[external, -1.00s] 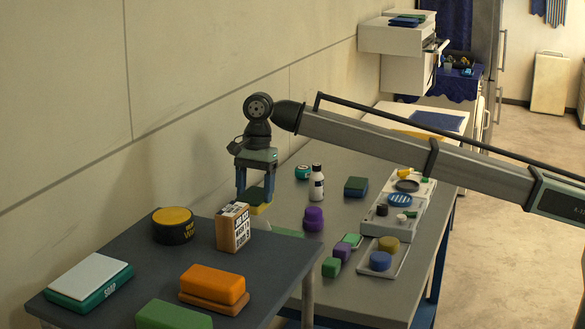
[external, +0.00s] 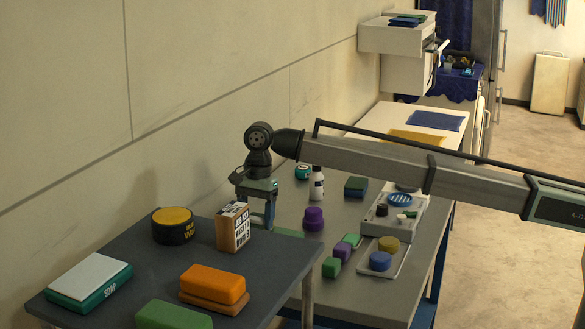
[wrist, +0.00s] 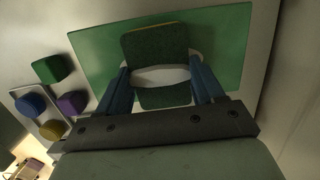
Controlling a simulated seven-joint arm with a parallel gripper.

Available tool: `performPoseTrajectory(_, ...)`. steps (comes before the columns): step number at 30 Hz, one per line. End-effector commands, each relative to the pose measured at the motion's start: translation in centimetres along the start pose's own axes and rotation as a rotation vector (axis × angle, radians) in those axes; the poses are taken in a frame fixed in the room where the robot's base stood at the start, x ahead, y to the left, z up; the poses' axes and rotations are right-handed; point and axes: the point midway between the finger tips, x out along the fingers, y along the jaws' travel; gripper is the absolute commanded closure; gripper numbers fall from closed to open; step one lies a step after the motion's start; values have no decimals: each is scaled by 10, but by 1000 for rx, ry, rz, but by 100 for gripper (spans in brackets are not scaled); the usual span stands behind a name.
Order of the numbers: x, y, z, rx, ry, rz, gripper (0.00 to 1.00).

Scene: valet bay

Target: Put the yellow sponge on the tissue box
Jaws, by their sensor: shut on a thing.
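The yellow sponge (wrist: 155,42) has a dark green scrub face turned up, with a thin yellow edge at its far side in the wrist view. My gripper (wrist: 162,88) is shut on it, a blue finger on each side. A white patch (wrist: 160,75) crosses its middle. Below it is a broad green top with a pale oval, likely the tissue box (wrist: 225,45); I cannot tell if they touch. In the external view a green strip, likely the same box (external: 289,233), shows past the dark table.
The dark near table (external: 130,250) holds a round black tin (external: 173,226), an orange block (external: 212,284) and a soap box (external: 90,282). On the grey table, a purple knob-like item (external: 313,219) and white bottle (external: 317,184) stand right of my gripper. The wall is close on the left.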

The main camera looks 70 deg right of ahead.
Motion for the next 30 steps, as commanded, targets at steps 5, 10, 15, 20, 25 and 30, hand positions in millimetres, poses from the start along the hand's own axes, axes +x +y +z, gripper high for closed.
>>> performPoseTrajectory(5, 1, 0, 0, 0, 0, 0, 21)
performPoseTrajectory(10, 1, 0, 0, 0, 0, 0, 7)
performPoseTrajectory(15, 1, 0, 0, 0, 0, 0, 7)
performPoseTrajectory(20, -5, 0, 0, 0, 0, -1, 7)
performPoseTrajectory(25, -26, -1, 0, 0, 0, 0, 7)
performPoseTrajectory(30, -59, -1, 1, 0, 0, -1, 7)
